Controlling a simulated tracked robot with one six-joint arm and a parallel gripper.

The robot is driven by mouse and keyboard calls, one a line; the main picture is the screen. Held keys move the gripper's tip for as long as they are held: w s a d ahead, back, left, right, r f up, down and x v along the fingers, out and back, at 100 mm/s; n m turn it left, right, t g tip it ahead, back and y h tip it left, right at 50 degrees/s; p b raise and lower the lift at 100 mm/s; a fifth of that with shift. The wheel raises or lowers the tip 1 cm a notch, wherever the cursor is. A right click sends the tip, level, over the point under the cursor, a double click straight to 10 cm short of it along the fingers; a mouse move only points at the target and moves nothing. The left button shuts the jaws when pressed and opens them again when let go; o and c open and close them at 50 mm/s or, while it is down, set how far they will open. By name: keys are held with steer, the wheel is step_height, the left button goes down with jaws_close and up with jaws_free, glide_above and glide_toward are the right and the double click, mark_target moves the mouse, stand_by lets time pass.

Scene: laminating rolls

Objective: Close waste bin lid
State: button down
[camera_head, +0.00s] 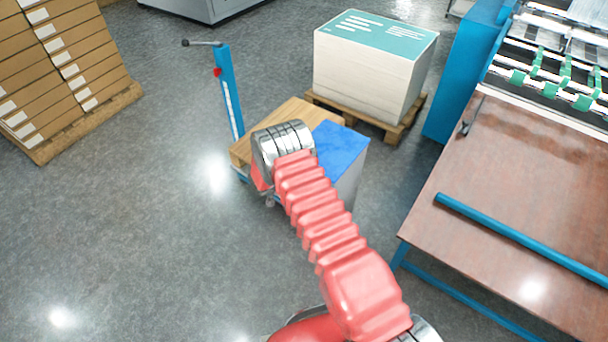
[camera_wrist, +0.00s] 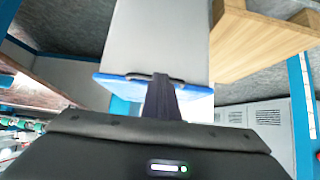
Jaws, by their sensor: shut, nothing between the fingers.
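The waste bin is a pale grey box (camera_wrist: 160,35) with a blue lid (camera_head: 340,146). In the head view the lid appears to lie roughly flat across the top, partly covered by my arm; whether it is fully seated I cannot tell. In the wrist view, which looks inverted, the lid's blue edge (camera_wrist: 112,84) crosses the grey body, with a dark handle-like bar along it. My gripper (camera_wrist: 163,85) is shut and empty, its dark fingers overlapping this edge. Whether they touch it I cannot tell. In the head view the fingers are mostly hidden behind my wrist.
A brown-topped table (camera_head: 500,220) stands to the right.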

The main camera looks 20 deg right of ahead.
steer(key=shift+s+d+f, duration=0.15)
steer(key=shift+s+f, duration=0.1)
steer(key=shift+f, duration=0.35)
steer(key=shift+s+d+f, duration=0.15)
steer(key=shift+s+f, duration=0.1)
steer(key=shift+f, duration=0.35)
steer(key=shift+w+f, duration=0.1)
steer(key=shift+w, duration=0.1)
step_height(320, 180, up, 5)
steer(key=a, duration=0.2)
steer(key=s+a+f, duration=0.4)
steer(key=s+a, duration=0.1)
steer(key=a, duration=0.1)
steer(key=shift+s+f+t+h, duration=0.15)
steer(key=shift+t+h, duration=0.15)
